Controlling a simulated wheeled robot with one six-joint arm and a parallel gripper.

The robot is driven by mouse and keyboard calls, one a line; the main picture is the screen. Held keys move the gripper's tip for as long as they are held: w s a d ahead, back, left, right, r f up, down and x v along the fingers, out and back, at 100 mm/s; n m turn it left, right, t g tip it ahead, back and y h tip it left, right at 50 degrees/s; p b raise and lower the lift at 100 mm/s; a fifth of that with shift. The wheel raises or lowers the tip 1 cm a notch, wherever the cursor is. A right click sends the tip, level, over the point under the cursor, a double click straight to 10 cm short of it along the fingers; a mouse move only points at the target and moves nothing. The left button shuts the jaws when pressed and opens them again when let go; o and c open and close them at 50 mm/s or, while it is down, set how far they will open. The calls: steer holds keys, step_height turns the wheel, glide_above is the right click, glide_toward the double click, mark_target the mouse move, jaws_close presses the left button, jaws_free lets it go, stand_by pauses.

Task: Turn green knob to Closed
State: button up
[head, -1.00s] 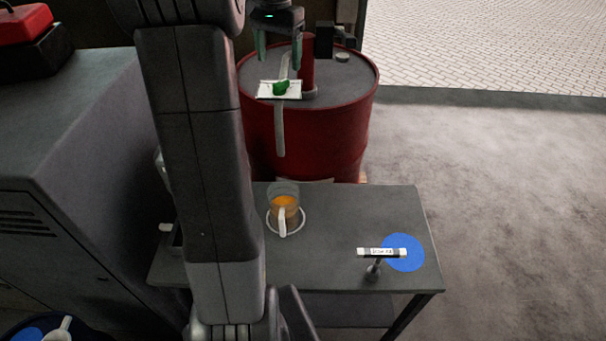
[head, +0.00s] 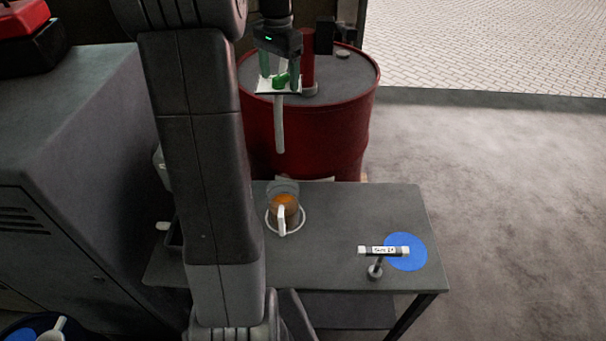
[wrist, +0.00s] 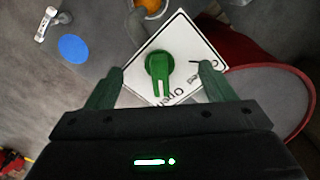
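The green knob (head: 280,81) sits on a white plate (head: 263,88) above the front of the red drum. In the wrist view the green knob (wrist: 160,68) shows a round base and a handle pointing toward my gripper, beside the lettering "Open" on the plate (wrist: 190,38). My gripper (head: 279,85) is just above the plate, with a finger on either side of the knob. In the wrist view my gripper (wrist: 160,76) is open, with gaps between both fingers and the knob.
The red drum (head: 330,130) has a red upright post (head: 308,62) right of my gripper. A grey table (head: 340,205) in front holds a jug of orange liquid (head: 287,208), a labelled handle (head: 384,250) and a blue disc (head: 415,252). A grey cabinet (head: 70,130) stands left.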

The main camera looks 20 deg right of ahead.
steer(key=c, duration=1.4)
steer(key=shift+c, duration=0.2)
